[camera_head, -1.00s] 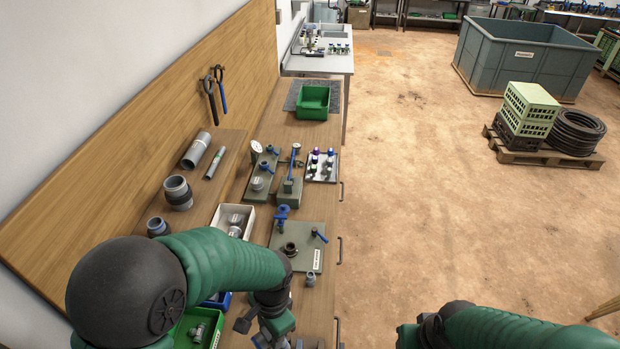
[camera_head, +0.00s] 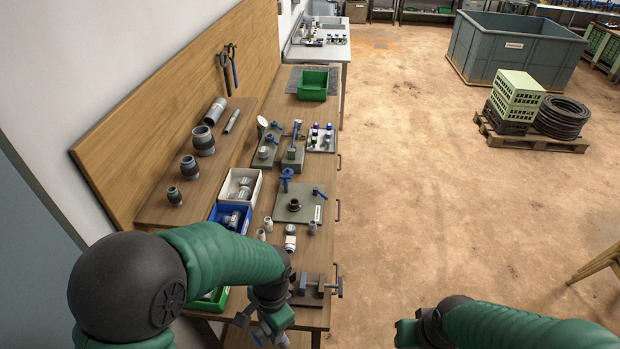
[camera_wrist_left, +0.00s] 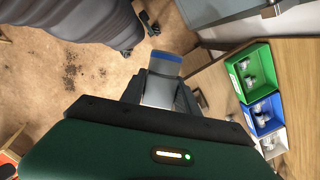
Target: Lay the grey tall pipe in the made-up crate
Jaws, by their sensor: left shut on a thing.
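My left gripper (camera_head: 262,335) is low in the head view, in front of the bench's near end. It is shut on a grey pipe with a blue end (camera_wrist_left: 158,88), which stands out between the fingers in the left wrist view. The gripper hides the pipe's lower part. A green crate (camera_head: 312,94) sits at the far end of the bench, far from my left gripper, and looks empty. I cannot tell whether it is the made-up crate. My right arm shows at the lower right; its fingers are out of sight.
The bench carries a vise (camera_head: 316,287), a plate with a blue valve (camera_head: 316,213), a white bin (camera_head: 256,190) and a blue bin (camera_head: 243,224). Other grey pipes (camera_head: 215,111) and fittings lie on the raised shelf. Open floor (camera_head: 430,210) lies to the right.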

